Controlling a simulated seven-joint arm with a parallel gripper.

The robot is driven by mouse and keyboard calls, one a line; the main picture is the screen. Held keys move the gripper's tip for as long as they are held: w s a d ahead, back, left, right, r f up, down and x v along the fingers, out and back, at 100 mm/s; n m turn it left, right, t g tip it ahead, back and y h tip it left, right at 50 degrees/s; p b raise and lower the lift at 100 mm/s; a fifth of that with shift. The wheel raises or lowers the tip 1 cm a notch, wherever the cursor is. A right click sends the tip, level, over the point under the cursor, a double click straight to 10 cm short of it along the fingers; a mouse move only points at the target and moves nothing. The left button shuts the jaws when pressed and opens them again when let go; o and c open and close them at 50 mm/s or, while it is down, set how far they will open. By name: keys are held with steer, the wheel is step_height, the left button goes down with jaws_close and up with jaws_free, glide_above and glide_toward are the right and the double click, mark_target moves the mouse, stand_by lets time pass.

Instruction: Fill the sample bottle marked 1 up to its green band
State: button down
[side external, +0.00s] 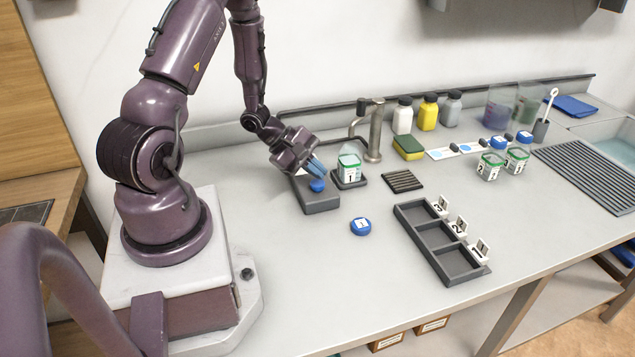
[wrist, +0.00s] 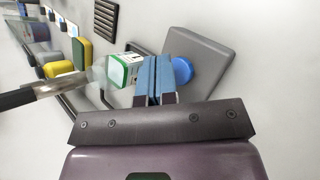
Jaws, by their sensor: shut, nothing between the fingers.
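The sample bottle marked 1 (side external: 349,168) stands upright and uncapped on a dark pad under the tap (side external: 375,135), with a green band near its top. I cannot make out its water level. The bottle (wrist: 126,70) and the metal tap (wrist: 42,92) also show in the wrist view. A grey box with a blue button (side external: 317,186) sits left of the bottle; the button shows right of my fingers in the wrist view (wrist: 183,70). My gripper (side external: 316,168) is shut and empty, its blue fingertips close to the button; I cannot tell whether they touch.
A blue cap marked 1 (side external: 361,226) lies on the bench. Two other bottles (side external: 490,167) with blue lids nearby, a sponge (side external: 408,147) and a dark grate (side external: 402,181) stand right of the tap.

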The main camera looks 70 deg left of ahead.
mark_target(315, 185)
steer(key=shift+r, duration=0.15)
steer(key=shift+r, duration=2.5)
steer(key=shift+s+d+f, duration=0.1)
steer(key=shift+s+d, duration=0.05)
steer(key=s+d+r+m+g+y, duration=0.1)
steer(key=s+d+r+m, duration=0.3)
steer(key=d+r+m, duration=0.5)
steer(key=s+d+r+m+g+y, duration=0.1)
steer(key=s+d+r+m, duration=0.3)
steer(key=d+r+m, duration=0.5)
step_height(315, 185, up, 5)
steer(key=m+y, duration=0.1)
steer(key=m, duration=0.3)
steer(key=shift+s+d+g+y, duration=0.35)
steer(key=shift+d+g+y, duration=0.05)
